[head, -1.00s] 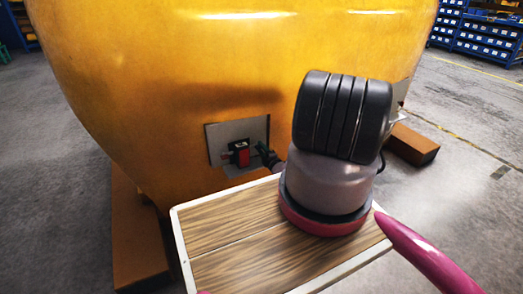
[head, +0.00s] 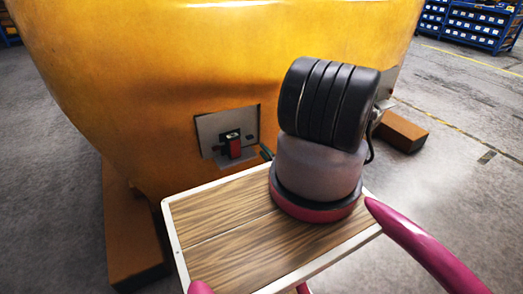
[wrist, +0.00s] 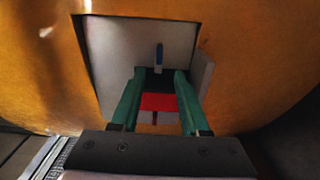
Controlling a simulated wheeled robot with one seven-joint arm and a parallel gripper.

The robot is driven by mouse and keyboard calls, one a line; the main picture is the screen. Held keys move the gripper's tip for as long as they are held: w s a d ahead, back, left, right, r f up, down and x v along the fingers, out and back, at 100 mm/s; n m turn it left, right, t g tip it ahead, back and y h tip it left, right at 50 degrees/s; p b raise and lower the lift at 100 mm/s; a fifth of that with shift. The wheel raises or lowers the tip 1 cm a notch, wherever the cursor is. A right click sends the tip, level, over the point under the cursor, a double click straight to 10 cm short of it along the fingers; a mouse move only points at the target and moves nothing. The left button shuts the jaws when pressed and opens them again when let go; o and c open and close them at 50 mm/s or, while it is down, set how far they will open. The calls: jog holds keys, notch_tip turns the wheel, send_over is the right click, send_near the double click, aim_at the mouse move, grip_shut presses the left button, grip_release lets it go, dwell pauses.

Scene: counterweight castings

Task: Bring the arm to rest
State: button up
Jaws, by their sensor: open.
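My gripper (wrist: 160,76) is open in the wrist view, its two green fingers pointing at the yellow casting. Between the fingers a red block with a dark top (wrist: 159,100) shows, with nothing visibly gripped. In the head view the red and black device (head: 235,147) sits on the grey plate (head: 210,130) of the casting (head: 130,80). My arm (head: 320,170) stands folded in front and hides most of the gripper; only a small green part shows (head: 266,152).
Brown blocks lie under the casting at the left (head: 135,240) and right (head: 402,132). Blue shelving (head: 465,25) with bins stands at the far right. The grey floor at the right (head: 460,200) is clear.

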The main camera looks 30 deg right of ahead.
dwell(0.3)
jog(key=w+a+r+n+g+y, duration=0.25)
jog(key=r+n+y, duration=0.4)
jog(key=r, duration=0.35)
jog(key=w+a+r+n+g+y, duration=0.1)
jog(key=w+a+r+n+y, duration=0.3)
jog(key=r+n, duration=0.55)
jog(key=s+a+r+n+g+y, duration=0.1)
jog(key=s+a+r+n+g, duration=0.1)
jog(key=a+r+n+g, duration=0.5)
jog(key=s+a+r+n+g+y, duration=0.15)
jog(key=r+n, duration=0.35)
jog(key=r, duration=0.6)
jog(key=s+a+r+n+g+h, duration=0.2)
jog(key=s+a+r+n+h, duration=0.1)
jog(key=s+r+n, duration=0.3)
jog(key=s+a+r+n+g+h, duration=0.25)
jog(key=s+r+n, duration=0.25)
jog(key=r, duration=0.4)
jog(key=s+r+n+t+h, duration=0.2)
jog(key=s+r+n, duration=0.3)
jog(key=s, duration=0.3)
jog(key=s+d+r+n+t+h, duration=0.1)
jog(key=s+r+n+t+h, duration=0.2)
jog(key=s+r, duration=0.4)
jog(key=s+n+h, duration=0.1)
jog(key=s+n, duration=0.1)
jog(key=shift+d+r+n+t, duration=0.2)
jog(key=shift+r+n+t, duration=0.1)
jog(key=shift+r+t, duration=0.1)
